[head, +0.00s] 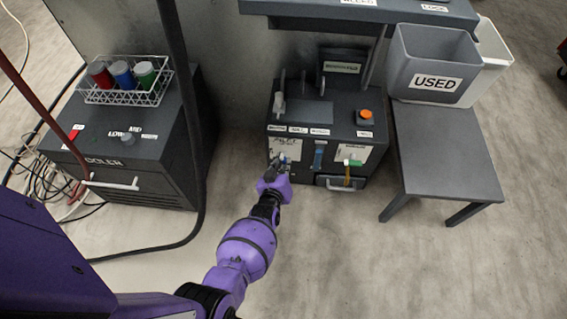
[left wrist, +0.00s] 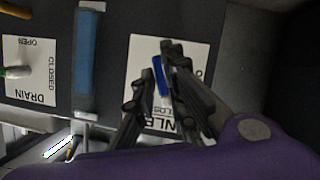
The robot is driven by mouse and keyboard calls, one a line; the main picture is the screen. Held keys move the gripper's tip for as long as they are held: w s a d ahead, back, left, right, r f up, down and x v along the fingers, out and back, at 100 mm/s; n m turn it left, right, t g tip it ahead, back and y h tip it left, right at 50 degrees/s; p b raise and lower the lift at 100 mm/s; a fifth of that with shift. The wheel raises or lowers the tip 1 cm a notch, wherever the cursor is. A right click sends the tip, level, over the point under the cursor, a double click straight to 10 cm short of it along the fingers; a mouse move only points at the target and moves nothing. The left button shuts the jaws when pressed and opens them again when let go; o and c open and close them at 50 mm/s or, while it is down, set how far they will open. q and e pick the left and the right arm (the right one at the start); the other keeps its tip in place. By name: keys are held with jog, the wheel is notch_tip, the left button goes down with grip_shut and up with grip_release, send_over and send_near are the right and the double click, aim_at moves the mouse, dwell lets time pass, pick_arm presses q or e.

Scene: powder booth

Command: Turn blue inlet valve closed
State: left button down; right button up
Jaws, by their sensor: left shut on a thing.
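The blue inlet valve handle (left wrist: 161,82) sits in front of a white label plate (left wrist: 138,50) in the left wrist view, which shows the front panel upside down. My left gripper (left wrist: 158,68) has its fingers on both sides of the blue handle and is shut on it. The fingers cover part of the plate's lettering, so the handle's position against the open and closed marks is hard to read. In the head view my left gripper (head: 279,165) reaches the left part of the dark machine's (head: 300,110) front. My right gripper is out of view.
A blue sight tube (head: 318,155) and a green-handled drain valve (head: 353,162) are right of the inlet on the machine front. A cooler (head: 120,175) with a jar basket (head: 125,80) stands left. A dark hose (head: 190,120) hangs between. A side table (head: 445,155) is right.

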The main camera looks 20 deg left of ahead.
pick_arm(q)
jog(key=shift+s+a+f+m+g+y, duration=0.15)
jog(key=shift+m+g+y, duration=0.25)
jog(key=shift+m+y, duration=0.6)
jog(key=shift+m, duration=0.3)
jog(key=c, duration=1.8)
grip_release()
jog(key=shift+c, duration=0.2)
jog(key=shift+r, duration=0.2)
jog(key=shift+r, duration=0.1)
notch_tip(320, 180, up, 10)
jog(key=shift+f, duration=0.2)
